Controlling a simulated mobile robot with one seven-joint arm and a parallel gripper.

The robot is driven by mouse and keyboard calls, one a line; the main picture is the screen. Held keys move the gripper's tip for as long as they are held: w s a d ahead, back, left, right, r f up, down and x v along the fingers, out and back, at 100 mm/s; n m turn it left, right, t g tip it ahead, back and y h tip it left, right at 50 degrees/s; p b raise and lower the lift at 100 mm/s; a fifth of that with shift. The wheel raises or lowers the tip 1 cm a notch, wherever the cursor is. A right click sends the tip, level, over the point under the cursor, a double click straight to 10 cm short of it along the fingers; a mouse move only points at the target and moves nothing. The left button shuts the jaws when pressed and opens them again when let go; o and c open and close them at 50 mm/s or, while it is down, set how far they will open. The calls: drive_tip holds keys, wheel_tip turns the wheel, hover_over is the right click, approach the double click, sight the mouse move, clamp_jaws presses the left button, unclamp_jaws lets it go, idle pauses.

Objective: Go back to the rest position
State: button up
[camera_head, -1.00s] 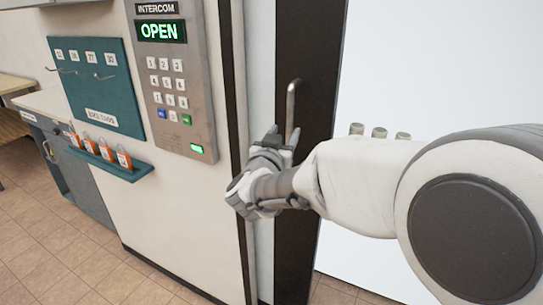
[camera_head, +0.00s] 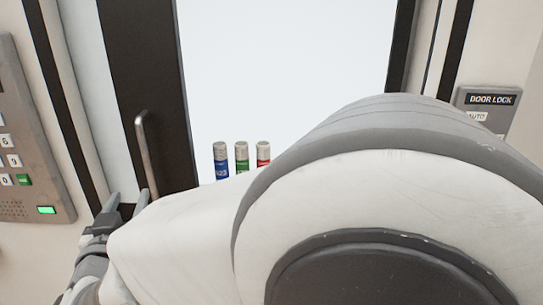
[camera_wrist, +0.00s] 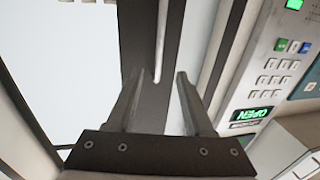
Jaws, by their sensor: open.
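My gripper (camera_head: 128,203) is at the lower left of the head view, partly hidden by my own arm. In the wrist view my gripper (camera_wrist: 157,75) shows two grey fingers spread apart with nothing between them. The vertical metal door handle (camera_head: 147,150) is on the dark door frame just above my gripper in the head view. In the wrist view the handle (camera_wrist: 161,40) lies ahead of the fingertips, and the fingers are not closed on it.
The intercom panel (camera_head: 30,150) is on the wall at left; its screen reads OPEN in the wrist view (camera_wrist: 252,115). A door lock box (camera_head: 487,110) is at right. Blue (camera_head: 221,165), green (camera_head: 242,160) and red (camera_head: 263,153) cylinders show beyond my arm.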

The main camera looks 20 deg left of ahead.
drive_tip(key=w+d+r+g+h+p, duration=0.15)
drive_tip(key=w+d+r, duration=0.3)
drive_tip(key=d, duration=0.75)
drive_tip(key=w+d+r+g+p, duration=0.25)
drive_tip(key=w+d, duration=0.25)
drive_tip(key=d, duration=0.6)
drive_tip(key=s+d+f+m+g+h, duration=0.1)
drive_tip(key=s+d+m+g+h, duration=0.1)
drive_tip(key=s+d, duration=0.3)
drive_tip(key=s+d+f+m+g+h+p, duration=0.1)
drive_tip(key=s+d, duration=0.4)
drive_tip(key=d, duration=0.8)
drive_tip(key=s+d+f+m+g+h+p, duration=0.1)
drive_tip(key=s+d+f+m+g+h, duration=0.1)
drive_tip(key=d, duration=0.7)
drive_tip(key=s+f+g+h, duration=0.1)
drive_tip(key=s+h, duration=0.1)
drive_tip(key=s, duration=0.1)
drive_tip(key=shift+s+d+m, duration=0.15)
drive_tip(key=shift+d+m, duration=0.15)
drive_tip(key=shift+d, duration=0.05)
drive_tip(key=shift+a, duration=0.2)
